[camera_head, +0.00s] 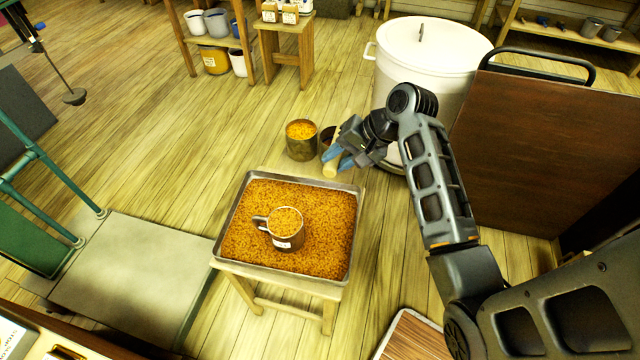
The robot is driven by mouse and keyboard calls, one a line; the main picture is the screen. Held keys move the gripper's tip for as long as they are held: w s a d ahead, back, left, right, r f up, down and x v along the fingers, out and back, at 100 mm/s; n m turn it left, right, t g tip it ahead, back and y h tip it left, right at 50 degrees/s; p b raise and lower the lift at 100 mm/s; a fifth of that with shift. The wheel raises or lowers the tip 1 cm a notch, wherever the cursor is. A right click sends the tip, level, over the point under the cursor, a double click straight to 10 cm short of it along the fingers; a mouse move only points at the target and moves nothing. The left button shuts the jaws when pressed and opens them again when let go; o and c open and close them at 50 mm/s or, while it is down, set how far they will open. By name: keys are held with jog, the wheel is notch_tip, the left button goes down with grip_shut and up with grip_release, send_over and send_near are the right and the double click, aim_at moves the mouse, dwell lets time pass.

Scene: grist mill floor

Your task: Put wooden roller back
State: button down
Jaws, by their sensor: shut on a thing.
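The wooden roller (330,170) is a pale stick held slanting, its lower end showing below my blue fingertips. My gripper (340,157) is shut on it, and the fingers hide its middle. A dark, narrow can (326,140) stands on the floor right behind the gripper, partly covered by it. I cannot tell whether the roller touches the can. A tray (231,218) full of orange grain sits on a low wooden stool in front of the gripper. A mug (286,242) heaped with grain stands in the tray.
A can of grain (301,150) stands left of the dark can. A big white lidded bin (440,60) is behind my arm, and a brown panel cart (540,150) stands right. A grey platform (130,275) is at left. The floor at centre left is clear.

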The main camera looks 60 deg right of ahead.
jog(key=shift+d, duration=0.1)
jog(key=w+a+f, duration=0.7)
jog(key=w+f, duration=0.1)
jog(key=f, duration=0.2)
jog(key=shift+w+f+p, duration=0.25)
jog(key=shift+f+p, duration=0.05)
jog(key=shift+f, duration=0.1)
jog(key=shift+f, duration=0.6)
jog(key=c, duration=0.8)
grip_release()
jog(key=shift+r, duration=0.1)
